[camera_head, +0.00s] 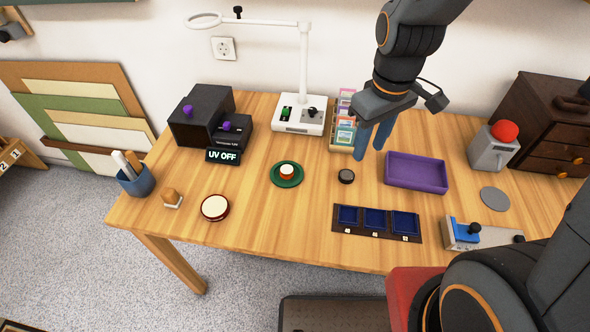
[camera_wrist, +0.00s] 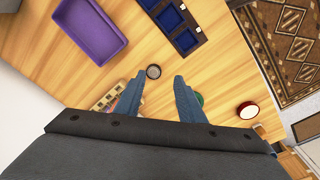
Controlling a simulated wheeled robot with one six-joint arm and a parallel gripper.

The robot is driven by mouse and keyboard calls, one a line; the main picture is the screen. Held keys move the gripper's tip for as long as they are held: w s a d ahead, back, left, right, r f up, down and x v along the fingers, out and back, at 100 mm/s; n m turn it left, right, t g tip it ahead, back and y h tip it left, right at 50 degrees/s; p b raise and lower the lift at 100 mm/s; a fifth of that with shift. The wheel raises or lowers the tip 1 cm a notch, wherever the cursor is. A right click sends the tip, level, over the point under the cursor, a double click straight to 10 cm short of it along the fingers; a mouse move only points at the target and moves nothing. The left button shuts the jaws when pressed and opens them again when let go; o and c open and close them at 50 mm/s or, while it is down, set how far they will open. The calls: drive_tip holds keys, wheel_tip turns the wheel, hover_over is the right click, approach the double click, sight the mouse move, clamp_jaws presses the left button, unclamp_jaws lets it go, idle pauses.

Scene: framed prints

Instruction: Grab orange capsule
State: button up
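A small orange-red and white round piece (camera_head: 287,170), the only thing here resembling an orange capsule, sits on a green dish (camera_head: 287,182) mid-table in the head view. My gripper (camera_head: 369,153) is open and empty, above the table to the right of the dish, near the purple tray. In the wrist view my gripper (camera_wrist: 159,79) has its two blue fingers apart, with nothing between them. A sliver of the green dish (camera_wrist: 199,98) shows beside the right finger; the orange piece is hidden there.
A dark round puck (camera_head: 346,176) lies between the dish and the purple tray (camera_head: 416,187). A card rack (camera_head: 343,120) stands behind my gripper. A magnifier lamp (camera_head: 304,60) and a black UV box (camera_head: 201,108) stand behind the dish. A dark three-well tray (camera_head: 339,225) lies in front.

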drive_tip(key=w+a+f+n+b, duration=0.1)
drive_tip(key=w+a+f+n, duration=0.35)
drive_tip(key=a+n, duration=0.5)
drive_tip(key=n+g, duration=0.1)
drive_tip(key=n, duration=0.9)
hover_over(287, 169)
drive_tip(key=f, duration=0.3)
drive_tip(key=shift+s+d+f+b, duration=0.2)
drive_tip(key=shift+f+b, duration=0.1)
drive_tip(key=shift+b, duration=0.1)
drive_tip(key=shift+a+f, duration=0.25)
drive_tip(key=shift+f+n, duration=0.25)
drive_tip(key=shift+f, duration=0.05)
drive_tip(key=shift+w+f+p, duration=0.2)
drive_tip(key=shift+f+p, duration=0.95)
drive_tip(key=shift+f, duration=2.3)
drive_tip(key=c, duration=0.7)
